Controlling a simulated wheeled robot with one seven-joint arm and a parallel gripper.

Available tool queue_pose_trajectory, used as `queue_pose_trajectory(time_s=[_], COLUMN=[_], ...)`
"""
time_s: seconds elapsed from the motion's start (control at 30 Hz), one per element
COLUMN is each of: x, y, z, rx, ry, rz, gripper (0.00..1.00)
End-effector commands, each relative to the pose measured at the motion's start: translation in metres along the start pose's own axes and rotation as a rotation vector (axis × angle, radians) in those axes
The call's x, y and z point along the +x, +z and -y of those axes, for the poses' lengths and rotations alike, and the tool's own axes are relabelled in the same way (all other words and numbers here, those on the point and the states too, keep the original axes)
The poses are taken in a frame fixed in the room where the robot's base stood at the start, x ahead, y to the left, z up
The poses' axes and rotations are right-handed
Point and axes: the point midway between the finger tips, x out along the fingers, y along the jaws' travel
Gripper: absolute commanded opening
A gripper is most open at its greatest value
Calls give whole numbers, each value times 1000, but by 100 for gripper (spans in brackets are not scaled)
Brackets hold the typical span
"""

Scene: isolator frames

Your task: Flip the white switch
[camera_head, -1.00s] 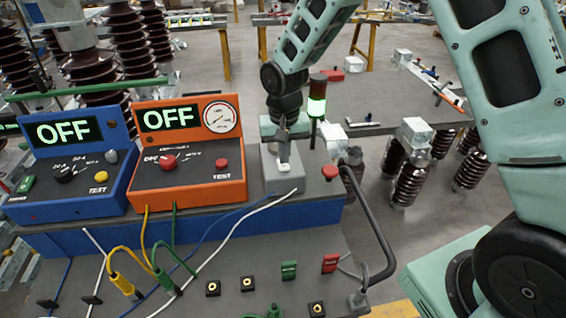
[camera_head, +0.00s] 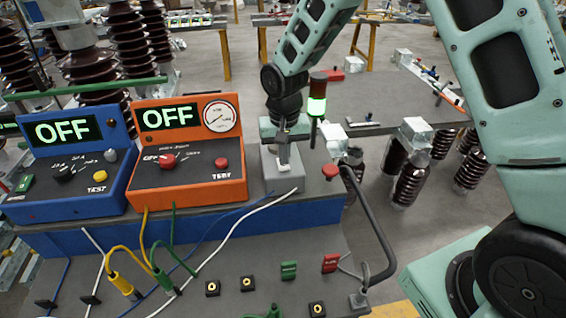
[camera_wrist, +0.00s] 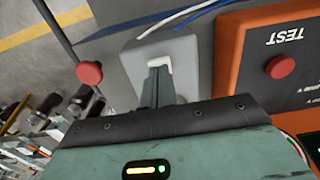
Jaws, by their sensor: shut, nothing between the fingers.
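The white switch (camera_head: 284,167) sits on top of a grey box (camera_head: 287,184) at the right end of the blue bench, beside the orange tester. My gripper (camera_head: 284,160) points down at it from above, its fingers shut with nothing between them. In the wrist view the white switch (camera_wrist: 159,62) shows just past the shut fingertips (camera_wrist: 158,72), on the grey box (camera_wrist: 188,62). The fingertips are at the switch and hide part of it; I cannot tell whether they touch it.
An orange tester (camera_head: 188,186) and a blue tester (camera_head: 70,200), both reading OFF, stand left of the box. A white cable (camera_head: 240,222) runs in front.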

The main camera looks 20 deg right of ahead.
Motion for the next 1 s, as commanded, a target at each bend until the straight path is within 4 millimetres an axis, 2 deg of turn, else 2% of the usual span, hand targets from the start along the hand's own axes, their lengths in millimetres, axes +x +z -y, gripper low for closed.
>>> queue_pose_trajectory(time_s=[0.77, 1.0], x=[12, 4], y=[0, 0], z=[0, 0], rx=[0, 0], ry=[0, 0], rz=[0, 0], gripper=[0, 0])
